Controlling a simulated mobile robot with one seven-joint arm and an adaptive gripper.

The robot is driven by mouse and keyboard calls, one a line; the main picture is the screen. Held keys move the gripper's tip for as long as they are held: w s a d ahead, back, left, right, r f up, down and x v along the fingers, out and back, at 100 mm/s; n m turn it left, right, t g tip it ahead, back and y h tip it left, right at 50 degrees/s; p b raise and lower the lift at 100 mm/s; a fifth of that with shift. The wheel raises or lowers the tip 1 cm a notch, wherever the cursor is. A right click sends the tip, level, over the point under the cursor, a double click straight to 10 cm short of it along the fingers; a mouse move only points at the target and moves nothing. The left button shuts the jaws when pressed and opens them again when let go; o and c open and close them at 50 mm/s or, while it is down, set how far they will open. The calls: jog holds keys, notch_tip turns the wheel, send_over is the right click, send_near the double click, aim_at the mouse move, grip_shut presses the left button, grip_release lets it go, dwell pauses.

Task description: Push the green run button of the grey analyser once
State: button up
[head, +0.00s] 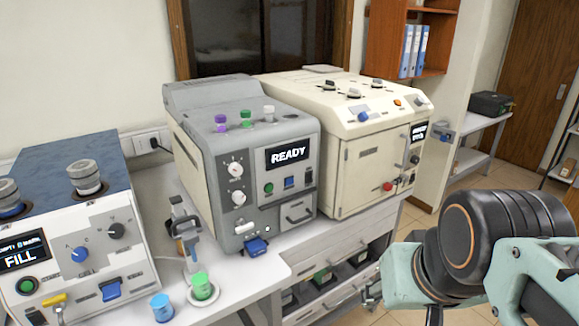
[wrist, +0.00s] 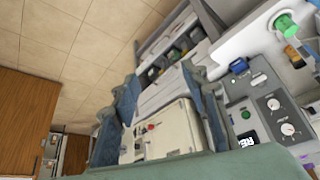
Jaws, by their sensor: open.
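The grey analyser (head: 240,150) stands on the bench in the middle of the head view, its screen reading READY. Its green run button (head: 268,188) is on the front panel below the screen, left of a blue button (head: 289,182). In the wrist view the grey analyser (wrist: 262,95) is tilted at the right, with a small green button (wrist: 245,114) beside the screen. My gripper (wrist: 162,80) is open and empty, its fingers spread over the background. In the head view my arm is at the lower right, well apart from the button.
A cream machine (head: 360,150) stands right of the analyser. A white machine reading FILL (head: 80,240) is at the left. A stand (head: 185,235), a green-capped container (head: 202,287) and a blue-capped one (head: 161,306) are on the bench. The floor at right is partly free.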

grip_shut()
dwell(1.4)
